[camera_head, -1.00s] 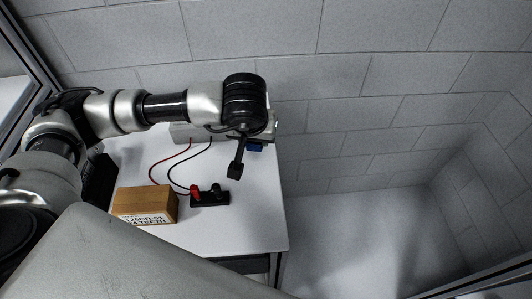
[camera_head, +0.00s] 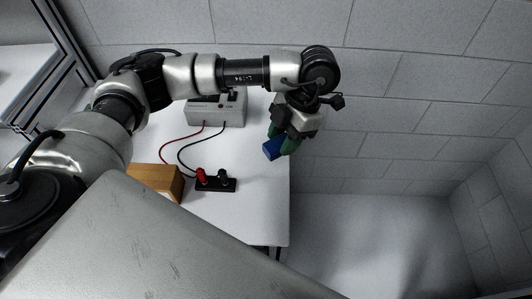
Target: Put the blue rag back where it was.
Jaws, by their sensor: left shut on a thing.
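The blue rag (camera_head: 272,148) shows as a small blue block-like shape near the right edge of the white table (camera_head: 255,205). My left gripper (camera_head: 282,141) has green fingertips and points down at the table's right edge. It is shut on the rag, which sticks out from between the fingers on their left side. Part of the rag is hidden by the fingers. I cannot tell how far above the table it is. My right gripper is not in view.
A grey instrument box (camera_head: 216,116) stands at the back of the table. A red and a black lead run from it towards a black terminal block (camera_head: 216,184). A wooden box (camera_head: 157,180) sits at the left. A brick wall (camera_head: 400,100) is behind.

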